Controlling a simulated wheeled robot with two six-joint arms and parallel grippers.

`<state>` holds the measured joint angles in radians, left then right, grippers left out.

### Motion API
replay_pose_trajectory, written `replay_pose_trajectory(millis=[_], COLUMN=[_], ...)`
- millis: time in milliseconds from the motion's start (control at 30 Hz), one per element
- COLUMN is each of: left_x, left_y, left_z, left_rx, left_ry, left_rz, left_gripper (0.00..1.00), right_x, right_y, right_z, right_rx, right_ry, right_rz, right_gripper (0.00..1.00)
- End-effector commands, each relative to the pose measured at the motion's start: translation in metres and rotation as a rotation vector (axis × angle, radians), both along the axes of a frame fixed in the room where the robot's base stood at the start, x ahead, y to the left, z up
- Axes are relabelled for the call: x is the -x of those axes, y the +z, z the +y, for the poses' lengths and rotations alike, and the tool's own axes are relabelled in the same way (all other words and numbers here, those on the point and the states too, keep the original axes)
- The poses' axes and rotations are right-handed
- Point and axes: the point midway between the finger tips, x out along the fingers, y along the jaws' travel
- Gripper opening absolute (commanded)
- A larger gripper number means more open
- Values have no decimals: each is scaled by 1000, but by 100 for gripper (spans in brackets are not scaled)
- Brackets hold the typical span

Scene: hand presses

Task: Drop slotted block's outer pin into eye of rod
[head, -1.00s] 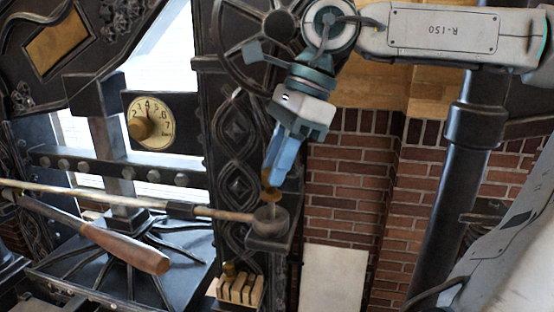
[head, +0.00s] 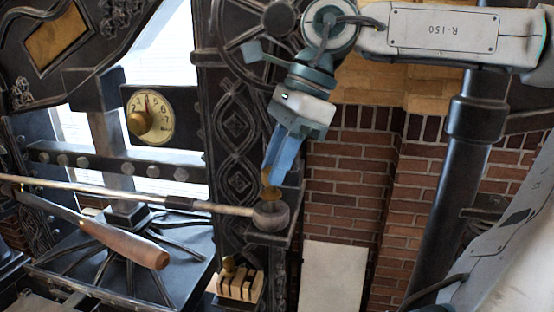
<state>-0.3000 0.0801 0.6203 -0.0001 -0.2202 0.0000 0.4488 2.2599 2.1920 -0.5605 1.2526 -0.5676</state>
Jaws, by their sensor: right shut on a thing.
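My right gripper (head: 273,171) points down and is shut on the brass head of the pin (head: 270,192). The pin is roughly upright, over the eye of the rod (head: 270,215). Its lower end overlaps the eye in the picture, and I cannot tell whether the tip is inside the hole. The rod (head: 110,193) comes in from the left, and its eye rests at a dark bracket. The pale wooden slotted block (head: 238,286) sits below, with another brass-knobbed pin (head: 228,266) standing in it. My left gripper is not in view.
A dark ornate iron column (head: 237,140) stands just left of the gripper. A wooden-handled lever (head: 125,244) lies below the rod. A dial (head: 147,117) is at upper left. A brick wall (head: 345,180) and a pale panel (head: 332,277) lie behind on the right.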

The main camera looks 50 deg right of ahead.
Motion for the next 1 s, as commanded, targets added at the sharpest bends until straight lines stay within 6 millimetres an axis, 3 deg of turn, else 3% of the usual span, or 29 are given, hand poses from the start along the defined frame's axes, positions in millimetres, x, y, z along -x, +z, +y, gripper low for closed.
replay_pose_trajectory(millis=[1000], left_x=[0], left_y=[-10], left_z=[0], left_rx=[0], left_ry=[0], left_rz=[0], left_gripper=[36], right_x=[0], right_y=[-13], right_z=[0], right_rx=[-1], right_ry=[0], right_rz=[-1], right_gripper=[0])
